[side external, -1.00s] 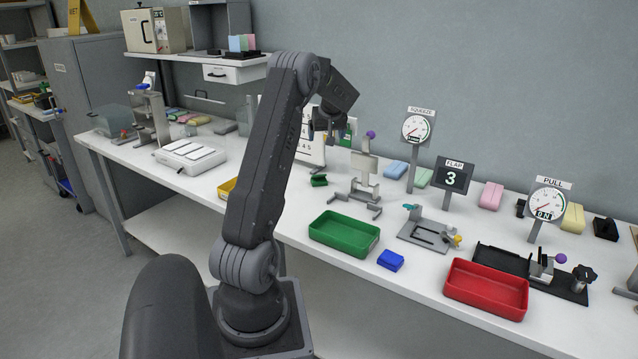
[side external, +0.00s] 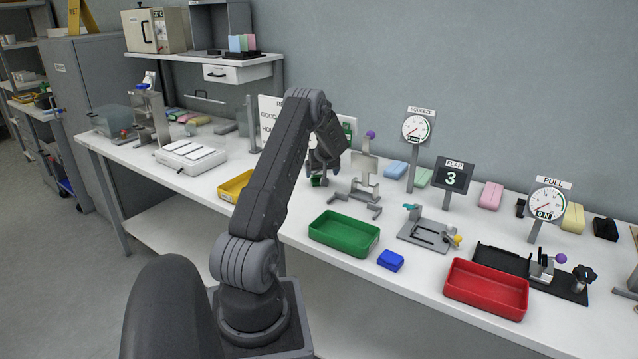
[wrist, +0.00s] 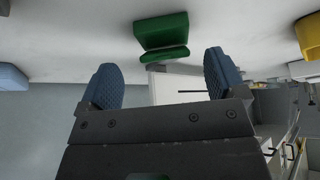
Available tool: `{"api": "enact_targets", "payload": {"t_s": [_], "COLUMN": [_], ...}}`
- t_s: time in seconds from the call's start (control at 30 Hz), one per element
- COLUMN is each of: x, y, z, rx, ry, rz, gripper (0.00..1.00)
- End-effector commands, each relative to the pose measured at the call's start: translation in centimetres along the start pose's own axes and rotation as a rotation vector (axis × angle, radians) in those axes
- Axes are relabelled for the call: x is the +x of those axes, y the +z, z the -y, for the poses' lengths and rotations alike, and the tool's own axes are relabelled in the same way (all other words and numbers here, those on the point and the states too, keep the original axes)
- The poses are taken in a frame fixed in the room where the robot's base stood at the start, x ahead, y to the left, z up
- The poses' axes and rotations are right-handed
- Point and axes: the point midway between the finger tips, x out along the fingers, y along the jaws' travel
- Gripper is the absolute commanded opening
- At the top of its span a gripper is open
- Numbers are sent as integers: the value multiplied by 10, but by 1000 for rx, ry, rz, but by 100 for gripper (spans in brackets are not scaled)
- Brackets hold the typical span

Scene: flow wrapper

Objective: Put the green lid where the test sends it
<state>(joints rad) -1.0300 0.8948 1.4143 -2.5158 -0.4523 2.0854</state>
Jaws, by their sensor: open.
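The green lid (side external: 317,182) lies on the white bench, left of the grey test stand with a purple knob (side external: 365,180). In the wrist view it is a green block with a thinner green strip along one edge (wrist: 162,32). My gripper (side external: 322,168) is just above the lid in the side view and partly covers it. In the wrist view my gripper (wrist: 163,78) has its two blue fingers apart, with the lid beyond the fingertips and nothing held between them.
A green tray (side external: 318,240), a red tray (side external: 470,296) and a yellow tray (side external: 228,193) stand on the bench, with a blue block (side external: 390,261) near the front. Behind are a squeeze gauge (side external: 416,130), a flap display reading 3 (side external: 452,178) and a pull gauge (side external: 547,203).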

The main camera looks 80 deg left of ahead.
Motion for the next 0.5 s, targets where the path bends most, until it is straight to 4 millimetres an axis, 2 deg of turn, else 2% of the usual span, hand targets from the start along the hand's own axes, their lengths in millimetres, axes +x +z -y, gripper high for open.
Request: {"api": "enact_targets", "payload": {"t_s": [0.2,0.3,0.5], "x": [32,40,41], "y": [-4,-4,-5], "z": [5,5,5], "rx": [-1,-1,-1], "ry": [-1,0,1], "rz": [1,0,-1], "gripper": [89,89,89]}}
